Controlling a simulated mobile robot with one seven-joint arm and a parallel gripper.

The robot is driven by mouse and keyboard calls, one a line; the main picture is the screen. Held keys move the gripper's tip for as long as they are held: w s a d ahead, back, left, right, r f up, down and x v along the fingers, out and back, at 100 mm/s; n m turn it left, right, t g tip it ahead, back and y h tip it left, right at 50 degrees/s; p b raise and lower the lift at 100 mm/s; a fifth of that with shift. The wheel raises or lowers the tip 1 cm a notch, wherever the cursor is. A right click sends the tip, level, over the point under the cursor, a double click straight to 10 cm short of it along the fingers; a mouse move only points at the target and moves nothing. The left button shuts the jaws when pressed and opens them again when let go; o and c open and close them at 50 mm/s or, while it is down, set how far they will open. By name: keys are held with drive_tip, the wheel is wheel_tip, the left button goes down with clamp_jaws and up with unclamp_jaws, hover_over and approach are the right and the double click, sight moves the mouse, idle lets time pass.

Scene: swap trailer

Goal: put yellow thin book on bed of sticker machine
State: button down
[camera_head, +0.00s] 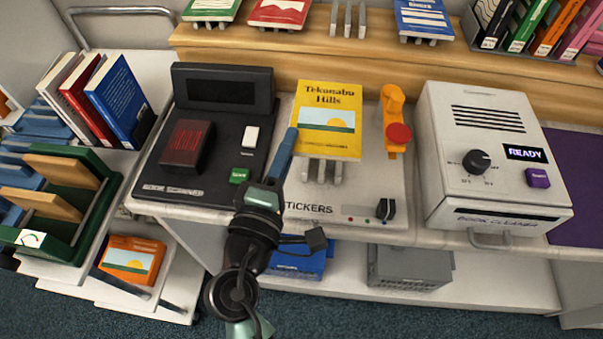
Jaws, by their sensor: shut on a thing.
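The thin yellow book (330,133), titled "Tekonabu Hills" with a landscape picture, is face up over the sticker machine (370,190). The machine has a pale bed labelled "STICKERS", grey prongs showing below the book's lower edge, and an orange lever (392,110) with a red knob to the right. My gripper (288,142) is at the book's left edge, shut on it; the exact grip is partly hidden. I cannot tell whether the book touches the bed or prongs or hangs just above them.
A dark scanner (170,170) stands left of the machine, and a white book cleaner (490,150) reading "READY" stands right. A wooden shelf (350,62) with books on stands runs behind. A green rack (85,215) and upright books (122,98) are at left.

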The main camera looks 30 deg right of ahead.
hover_over(291, 188)
wheel_tip(291, 188, down, 4)
drive_tip(key=shift+d+f+b, duration=0.1)
drive_tip(key=shift+f+b, duration=0.15)
drive_tip(key=shift+b, duration=0.2)
drive_tip(key=shift+f+b, duration=0.55)
drive_tip(key=shift+f, duration=1.35)
drive_tip(key=c, duration=1.3)
unclamp_jaws()
drive_tip(key=shift+f, duration=0.2)
drive_tip(key=shift+c, duration=0.2)
drive_tip(key=o, duration=0.5)
drive_tip(key=shift+c, duration=0.2)
